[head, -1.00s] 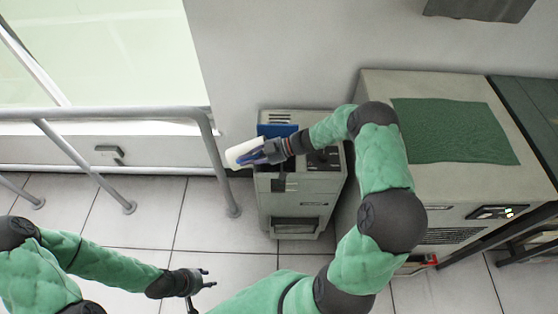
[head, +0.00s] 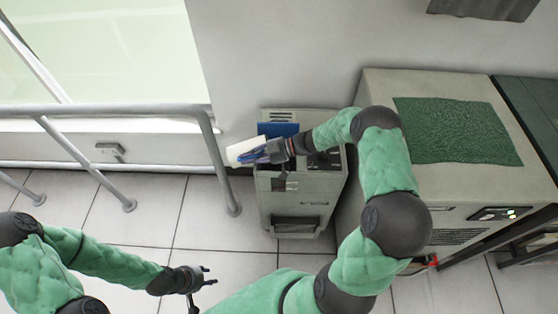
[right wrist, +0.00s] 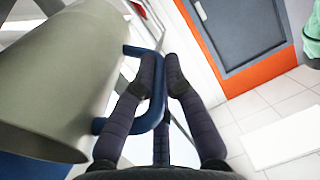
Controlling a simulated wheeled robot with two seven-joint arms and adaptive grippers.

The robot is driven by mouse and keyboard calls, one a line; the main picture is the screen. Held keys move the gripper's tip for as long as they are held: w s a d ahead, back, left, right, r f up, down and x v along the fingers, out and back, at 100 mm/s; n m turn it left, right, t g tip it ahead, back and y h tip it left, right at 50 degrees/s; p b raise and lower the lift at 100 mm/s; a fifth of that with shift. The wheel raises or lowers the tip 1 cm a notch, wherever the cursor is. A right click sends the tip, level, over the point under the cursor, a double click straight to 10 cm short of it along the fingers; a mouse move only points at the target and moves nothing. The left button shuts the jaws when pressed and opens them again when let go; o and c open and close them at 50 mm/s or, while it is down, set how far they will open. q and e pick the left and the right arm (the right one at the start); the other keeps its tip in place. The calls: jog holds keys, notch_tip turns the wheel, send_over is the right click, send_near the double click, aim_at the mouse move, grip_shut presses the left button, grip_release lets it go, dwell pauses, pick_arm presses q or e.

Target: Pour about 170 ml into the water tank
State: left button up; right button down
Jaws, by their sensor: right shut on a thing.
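A pale cream jug (head: 243,148) with a blue handle (right wrist: 158,112) is in my right gripper (head: 266,152). It lies strongly tilted, near the front left of a grey cabinet machine (head: 296,213). In the right wrist view the jug body (right wrist: 55,75) fills the left side, and the fingers of my right gripper (right wrist: 160,78) are shut on the handle. A blue part (head: 278,130) shows on the machine's top; I cannot tell whether it is the water tank. No water or stream can be made out. My left gripper (head: 207,277) is open and empty over the floor.
A grey metal railing (head: 110,110) runs along the left, its post close to the jug. A large beige cabinet (head: 440,190) with a green mat (head: 455,130) stands right of the machine. The tiled floor (head: 150,215) is clear at the left.

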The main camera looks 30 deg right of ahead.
jog(key=shift+s+d+r+t+y+b, duration=0.25)
jog(key=shift+d+b, duration=0.2)
jog(key=shift+b, duration=0.35)
pick_arm(q)
jog(key=shift+s+d+f, duration=0.2)
jog(key=shift+s+f, duration=0.1)
jog(key=shift+f, duration=0.15)
jog(key=shift+s+d+f, duration=0.15)
jog(key=shift+s+f, duration=0.1)
jog(key=shift+f, duration=0.2)
jog(key=shift+f, duration=0.15)
jog(key=shift+s+d+f+b, duration=0.2)
jog(key=shift+f+b, duration=0.1)
jog(key=shift+b, duration=0.1)
pick_arm(e)
jog(key=shift+s+d+y, duration=0.15)
jog(key=shift+d+y, duration=0.05)
jog(key=shift+y, duration=0.05)
